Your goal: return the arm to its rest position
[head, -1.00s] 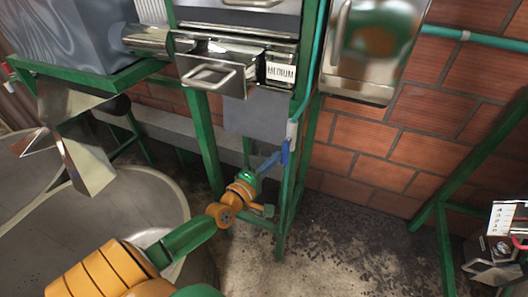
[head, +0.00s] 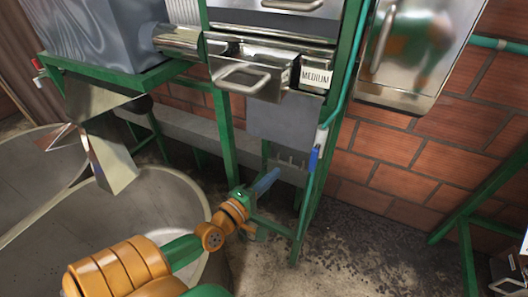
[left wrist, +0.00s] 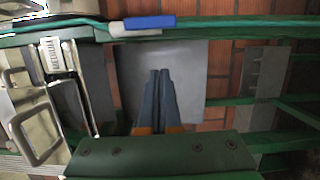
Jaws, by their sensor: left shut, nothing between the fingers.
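My left arm, orange and green, reaches in from the bottom of the head view. Its gripper (head: 272,174) has blue-grey fingers and points up and right in front of the green frame. It is empty and apart from the blue valve handle (head: 314,158) on the teal pipe. In the left wrist view the two fingers (left wrist: 164,75) lie together, with a grey panel (left wrist: 190,65) behind them. The blue handle (left wrist: 150,22) shows above the fingertips there. My right gripper is in neither view.
A steel drawer labelled MEDIUM (head: 315,78) sits in the green frame (head: 224,130). A large round tank (head: 165,205) stands left of the arm. A steel box (head: 415,50) hangs at the upper right on the brick wall.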

